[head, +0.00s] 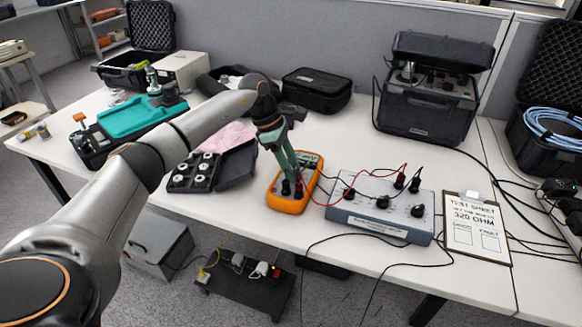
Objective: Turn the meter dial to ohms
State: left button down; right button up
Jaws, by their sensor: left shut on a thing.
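The orange multimeter (287,204) lies on the white table, in the middle of the head view. My left arm comes in from the left, and my left gripper (293,178) reaches down over the meter. The gripper is shut on the meter dial, which its fingers mostly hide. The dial's setting cannot be read. Dark probe plugs sit at the meter's lower end, and a red lead runs from there to the grey test box (362,218) on the right. My right gripper is not in view.
A black case with small parts (182,186) lies left of the meter. A black pouch (317,92) and a large black instrument case (425,115) stand behind. Loose black cables cross the table's front edge.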

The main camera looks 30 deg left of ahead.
pick_arm(q)
jog(key=shift+m+g, duration=0.3)
jog(key=shift+m, duration=0.4)
jog(key=shift+c, duration=2.2)
grip_release()
jog(key=shift+r, duration=0.15)
jog(key=p+v, duration=0.1)
jog(key=v, duration=1.1)
jog(key=shift+r, duration=0.15)
jog(key=shift+a, duration=0.1)
